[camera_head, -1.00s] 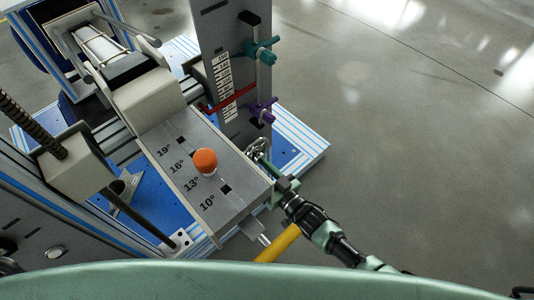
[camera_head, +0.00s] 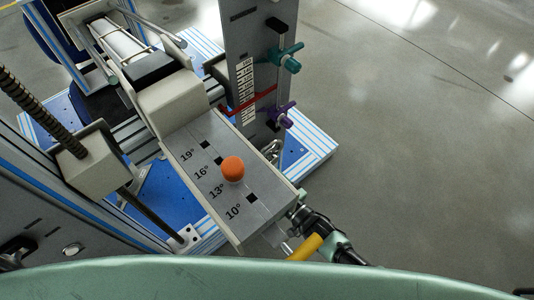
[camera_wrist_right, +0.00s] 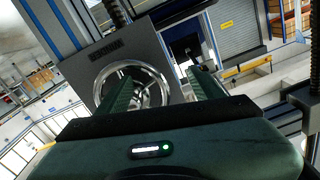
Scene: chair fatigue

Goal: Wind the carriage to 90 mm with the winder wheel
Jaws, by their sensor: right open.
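The winder wheel (camera_wrist_right: 150,88), a chrome ring with spokes, sits on a grey plate straight ahead in the right wrist view. In the head view a bit of chrome (camera_head: 271,148) shows beside the grey column. My right gripper (camera_wrist_right: 165,88) is open, its left finger overlapping the wheel in view and its right finger beyond the wheel's right edge. I cannot tell if it touches. In the head view my right gripper (camera_head: 302,196) is partly hidden by the plate corner. A red pointer (camera_head: 248,102) crosses the white scale (camera_head: 245,88); its numbers are too small to read. My left gripper is out of view.
The sloped grey plate (camera_head: 215,205) carries an orange knob (camera_head: 232,168) and angle marks. A teal clamp (camera_head: 284,57) and a purple clamp (camera_head: 281,114) are on the column. A yellow bar (camera_head: 305,246) is near my right arm. The floor at right is clear.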

